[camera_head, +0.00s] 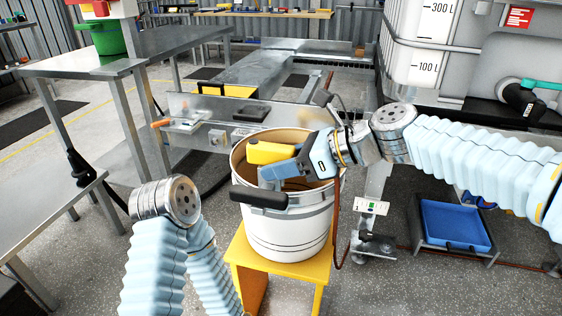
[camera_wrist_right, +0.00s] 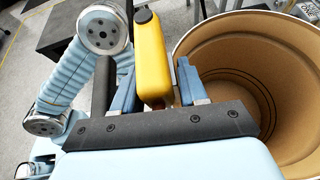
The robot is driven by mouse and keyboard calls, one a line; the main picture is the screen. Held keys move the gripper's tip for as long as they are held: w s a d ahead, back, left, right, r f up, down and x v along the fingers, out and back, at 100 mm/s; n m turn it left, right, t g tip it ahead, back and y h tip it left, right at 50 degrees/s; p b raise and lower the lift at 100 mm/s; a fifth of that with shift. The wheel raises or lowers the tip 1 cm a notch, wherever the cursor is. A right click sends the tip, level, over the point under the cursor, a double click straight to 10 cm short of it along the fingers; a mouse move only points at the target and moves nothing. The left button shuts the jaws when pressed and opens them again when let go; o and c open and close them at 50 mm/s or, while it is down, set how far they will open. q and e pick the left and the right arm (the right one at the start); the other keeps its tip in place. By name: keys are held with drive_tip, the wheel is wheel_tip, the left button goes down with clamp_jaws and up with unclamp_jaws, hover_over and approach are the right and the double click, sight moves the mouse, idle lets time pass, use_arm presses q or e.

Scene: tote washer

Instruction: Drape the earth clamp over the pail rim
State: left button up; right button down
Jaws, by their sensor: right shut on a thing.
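The white pail (camera_head: 287,236) stands upright on a yellow stand, its tan inside open at the top. Its tan inside also fills the right of the right wrist view (camera_wrist_right: 225,62). My right gripper (camera_head: 270,165) is over the pail opening, shut on a yellow piece that I take for the earth clamp (camera_head: 268,152). In the right wrist view the yellow clamp (camera_wrist_right: 152,58) lies between the two blue fingers, to the left of the pail's opening. I cannot tell whether it touches the rim. My left arm is at the lower left; its gripper does not show.
A black grip (camera_head: 259,198) sits at the pail's front left. The yellow stand (camera_head: 280,272) holds the pail. A brown cable (camera_head: 336,225) hangs beside the pail. A metal bench (camera_head: 215,108) lies behind, and a blue tray (camera_head: 455,225) is at the right.

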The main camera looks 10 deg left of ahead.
drive_tip(key=shift+f+b, duration=0.45)
drive_tip(key=shift+f, duration=0.45)
drive_tip(key=shift+f, duration=0.5)
drive_tip(key=shift+f+b, duration=0.6)
drive_tip(key=shift+f, duration=0.35)
drive_tip(key=c, duration=0.5)
unclamp_jaws()
